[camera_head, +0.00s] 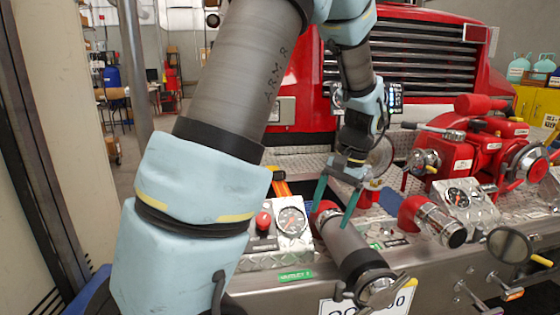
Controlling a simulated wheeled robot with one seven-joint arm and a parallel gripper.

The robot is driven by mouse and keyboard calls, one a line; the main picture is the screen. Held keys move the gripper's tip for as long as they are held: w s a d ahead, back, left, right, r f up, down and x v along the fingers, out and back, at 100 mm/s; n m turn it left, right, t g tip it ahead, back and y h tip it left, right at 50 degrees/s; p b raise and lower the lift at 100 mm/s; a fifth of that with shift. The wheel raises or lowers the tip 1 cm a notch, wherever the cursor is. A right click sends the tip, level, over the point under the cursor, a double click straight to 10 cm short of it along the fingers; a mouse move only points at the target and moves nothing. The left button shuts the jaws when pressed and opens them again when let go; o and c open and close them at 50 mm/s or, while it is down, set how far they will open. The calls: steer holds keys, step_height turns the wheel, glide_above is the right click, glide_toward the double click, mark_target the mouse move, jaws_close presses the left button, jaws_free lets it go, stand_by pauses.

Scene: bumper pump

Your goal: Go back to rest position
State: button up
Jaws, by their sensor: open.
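My gripper (337,192) has two green fingers, spread apart and pointing down. It hangs over the truck's bumper deck, near a red elbow fitting (325,210) with a grey cylindrical outlet (350,247). The right finger overlaps the outlet in the picture, and I cannot tell whether they touch. My arm, in light blue covers, crosses the view from lower left to top centre and hides part of the truck's front.
A red fire truck (455,38) fills the back. On its bumper (430,268) are a red pump (480,145), gauges (291,221), a second outlet (441,222) and a round mirror (510,246). A metal post (136,70) stands at left. A yellow cabinet (530,105) is at right.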

steer(key=s+a+n+t+h, duration=0.1)
steer(key=s+a+n, duration=0.2)
steer(key=a, duration=0.6)
steer(key=s+a+f+n+h, duration=0.1)
steer(key=s+a+n+h, duration=0.1)
steer(key=a, duration=0.7)
steer(key=shift+s+a+n+t, duration=0.25)
steer(key=shift+s+n+t, duration=0.2)
steer(key=shift+s, duration=0.4)
stand_by(2.7)
